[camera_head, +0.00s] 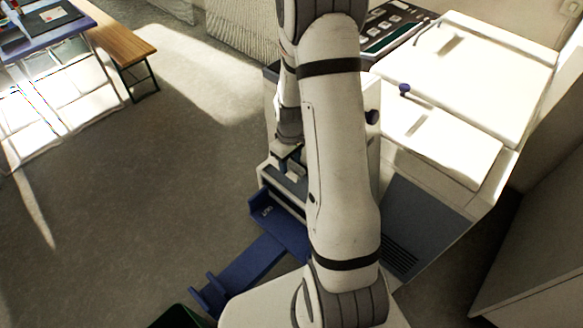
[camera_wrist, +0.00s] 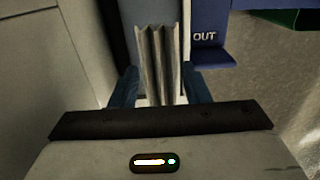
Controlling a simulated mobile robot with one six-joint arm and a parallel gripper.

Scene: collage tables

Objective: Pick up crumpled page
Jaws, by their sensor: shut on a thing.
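The crumpled page (camera_wrist: 160,60) is a pale, pleated sheet standing upright between my gripper's two blue fingers in the wrist view. My gripper (camera_wrist: 159,88) is shut on it, with one finger on each side. The page's far end reaches into or in front of a slot in the machine; how deep I cannot tell. In the head view my gripper (camera_head: 287,158) points down at the machine's near-left side, partly hidden by my arm. A small pale patch there may be the page.
The white machine (camera_head: 440,140) has a blue tray (camera_head: 275,225) and a long blue extension (camera_head: 240,275). A blue "OUT" label plate (camera_wrist: 205,37) sits right of the page. A dark green bin (camera_head: 178,318) is below. A bench (camera_head: 122,45) stands far left; the floor between is clear.

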